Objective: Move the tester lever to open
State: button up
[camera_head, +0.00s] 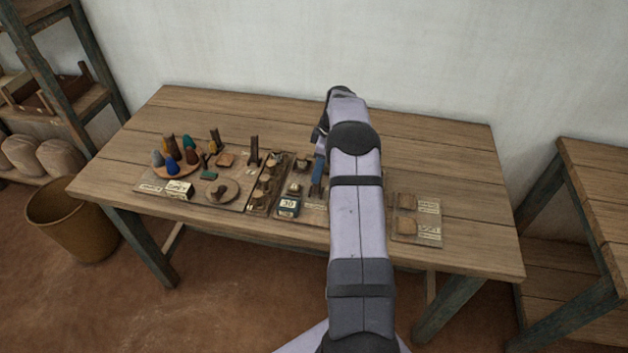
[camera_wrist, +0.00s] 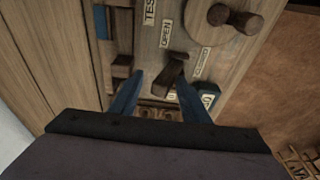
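The tester lever (camera_wrist: 168,76) is a dark wooden bar on a wooden board, seen in the wrist view. Its upper end lies between the OPEN label (camera_wrist: 166,34) and the CLOSED label (camera_wrist: 202,62). My gripper (camera_wrist: 159,78) is open, with one blue finger on each side of the lever. The right finger is very near the lever; I cannot tell whether it touches. In the head view my gripper (camera_head: 317,178) is low over the table boards, and my arm hides the lever.
A round wooden knob (camera_wrist: 243,20) stands beside the labels in the wrist view. In the head view, a tray of coloured cones (camera_head: 176,168), a wooden disc (camera_head: 221,191) and a "30" block (camera_head: 288,206) are left of my gripper. The table's back (camera_head: 230,110) is clear.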

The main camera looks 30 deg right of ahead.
jog(key=shift+d, duration=0.1)
dwell(0.3)
jog(key=shift+w+r+p, duration=0.15)
jog(key=shift+r+p, duration=0.25)
jog(key=shift+r, duration=0.15)
jog(key=shift+r+p, duration=1.6)
jog(key=shift+r, duration=1.05)
